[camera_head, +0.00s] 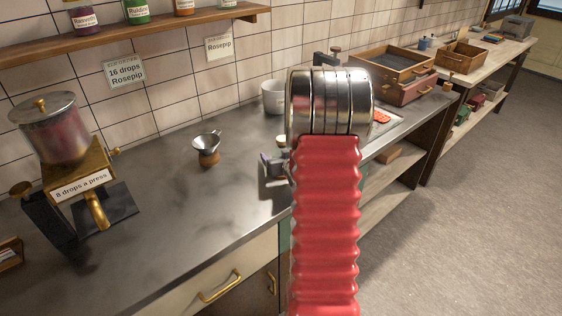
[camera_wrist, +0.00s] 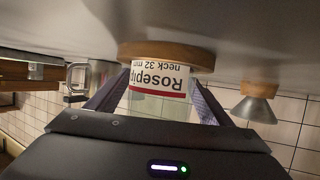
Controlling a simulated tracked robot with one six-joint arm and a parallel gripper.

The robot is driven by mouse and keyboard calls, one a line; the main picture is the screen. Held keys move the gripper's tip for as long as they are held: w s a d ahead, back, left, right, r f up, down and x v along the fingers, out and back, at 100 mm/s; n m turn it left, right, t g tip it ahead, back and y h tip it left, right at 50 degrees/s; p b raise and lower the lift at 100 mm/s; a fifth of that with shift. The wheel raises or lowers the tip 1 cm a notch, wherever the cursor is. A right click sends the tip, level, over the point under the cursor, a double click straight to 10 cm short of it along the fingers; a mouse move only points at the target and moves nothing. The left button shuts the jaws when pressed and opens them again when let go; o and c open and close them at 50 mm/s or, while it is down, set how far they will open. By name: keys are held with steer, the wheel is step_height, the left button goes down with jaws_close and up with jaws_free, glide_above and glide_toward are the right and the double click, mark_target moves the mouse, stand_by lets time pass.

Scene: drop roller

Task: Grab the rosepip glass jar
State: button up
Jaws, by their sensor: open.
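The rosepip glass jar (camera_wrist: 160,79) fills the middle of the wrist view, which is upside down. Its white label reads "Rosepip neck 32 mm", and a round wooden piece (camera_wrist: 165,53) is on its counter side. My gripper (camera_wrist: 161,95) is open, with one dark finger on each side of the jar. I cannot tell whether the fingers touch the glass. In the head view my gripper (camera_head: 273,168) is partly visible just left of my red arm, low over the counter; the arm hides most of the jar's area.
On the grey counter (camera_head: 160,235), a metal funnel on a wooden stand (camera_head: 207,150) is left of my arm, and a light mug (camera_head: 273,97) stands behind. A dispenser marked "8 drops a press" (camera_head: 80,185) is at far left. Wall notes read "16 drops Rosepip" (camera_head: 124,73) and "Rosepip" (camera_head: 219,46).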

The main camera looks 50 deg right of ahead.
steer(key=shift+c, duration=0.7)
steer(key=c, duration=1.2)
steer(key=shift+r, duration=5.05)
